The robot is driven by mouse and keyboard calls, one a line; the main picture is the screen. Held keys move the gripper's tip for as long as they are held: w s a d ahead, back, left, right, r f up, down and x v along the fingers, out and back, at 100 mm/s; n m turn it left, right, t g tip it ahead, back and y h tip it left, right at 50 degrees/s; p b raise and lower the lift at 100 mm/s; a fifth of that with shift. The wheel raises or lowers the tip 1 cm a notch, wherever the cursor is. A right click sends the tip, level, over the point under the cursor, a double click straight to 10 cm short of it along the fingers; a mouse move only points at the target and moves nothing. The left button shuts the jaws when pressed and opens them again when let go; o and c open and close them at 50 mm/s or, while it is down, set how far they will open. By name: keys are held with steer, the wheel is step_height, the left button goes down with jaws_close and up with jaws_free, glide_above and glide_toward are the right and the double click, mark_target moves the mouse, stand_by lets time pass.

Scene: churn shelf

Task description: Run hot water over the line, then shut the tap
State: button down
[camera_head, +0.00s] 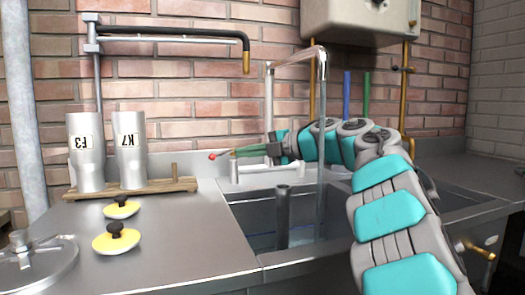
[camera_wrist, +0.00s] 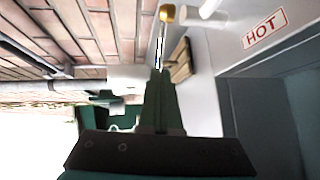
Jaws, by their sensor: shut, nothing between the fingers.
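The tap (camera_head: 268,110) stands behind the sink (camera_head: 250,197), its spout arching forward. A pale stream of water (camera_head: 320,150) falls from the spout into the basin. A thin lever with a red knob (camera_head: 212,155) points left at the back of the sink. My gripper (camera_head: 234,152) is shut and empty, its tips close beside this lever; whether they touch is unclear. In the wrist view my fingertips (camera_wrist: 158,74) lie at the base of a thin metal rod with a brass-coloured end. A red HOT label (camera_wrist: 265,29) is to their right. I cannot tell which part is the line.
A grey upright tube (camera_head: 283,215) stands in the basin. Two metal canisters (camera_head: 86,150) (camera_head: 131,150) stand on a wooden rack (camera_head: 180,184) at left. Two yellow discs with black knobs (camera_head: 122,208) (camera_head: 116,241) and a metal lid (camera_head: 38,262) lie on the counter. A jointed pipe (camera_head: 170,30) hangs above.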

mark_target(222, 155)
steer(key=shift+x, duration=2.4)
